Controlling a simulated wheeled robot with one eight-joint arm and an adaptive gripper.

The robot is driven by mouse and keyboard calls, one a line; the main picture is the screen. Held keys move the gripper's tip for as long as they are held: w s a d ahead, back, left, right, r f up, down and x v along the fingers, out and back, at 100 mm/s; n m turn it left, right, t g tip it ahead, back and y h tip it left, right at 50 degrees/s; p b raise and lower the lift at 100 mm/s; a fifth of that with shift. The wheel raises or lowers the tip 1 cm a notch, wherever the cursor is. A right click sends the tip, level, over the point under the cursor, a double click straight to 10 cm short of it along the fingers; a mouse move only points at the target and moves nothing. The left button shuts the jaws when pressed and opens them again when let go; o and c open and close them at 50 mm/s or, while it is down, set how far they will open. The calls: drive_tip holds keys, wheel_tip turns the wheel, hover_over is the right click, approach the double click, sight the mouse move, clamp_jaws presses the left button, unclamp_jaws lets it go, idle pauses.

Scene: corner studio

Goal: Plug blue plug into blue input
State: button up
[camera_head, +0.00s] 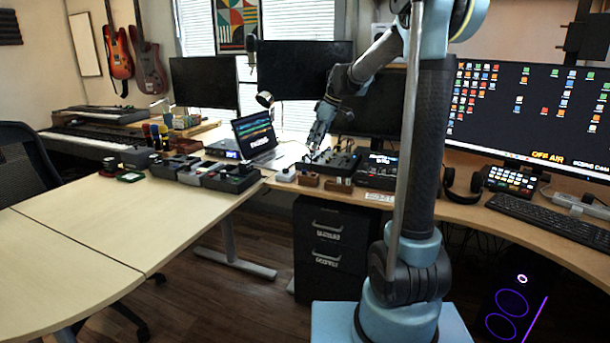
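My gripper (314,148) is at the far end of my arm, low over the back desk and just above a dark device with knobs (335,163). It is small and dark here, so I cannot see whether its fingers are open or shut, or whether they hold anything. I cannot make out a blue plug or a blue input. They may be too small to tell or hidden by the gripper. A second dark box with a lit panel (377,170) stands to the right of the knobbed device.
Small brown boxes (308,179) and a white item (286,175) sit by the desk's front edge. A laptop (256,136) stands behind and left. Several dark boxes (230,178) sit further left. The light left table (75,250) is mostly bare. Headphones (462,186) lie right.

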sight(304, 165)
drive_tip(key=x, duration=0.7)
drive_tip(key=shift+f, duration=0.15)
drive_tip(key=shift+x, duration=2.55)
clamp_jaws()
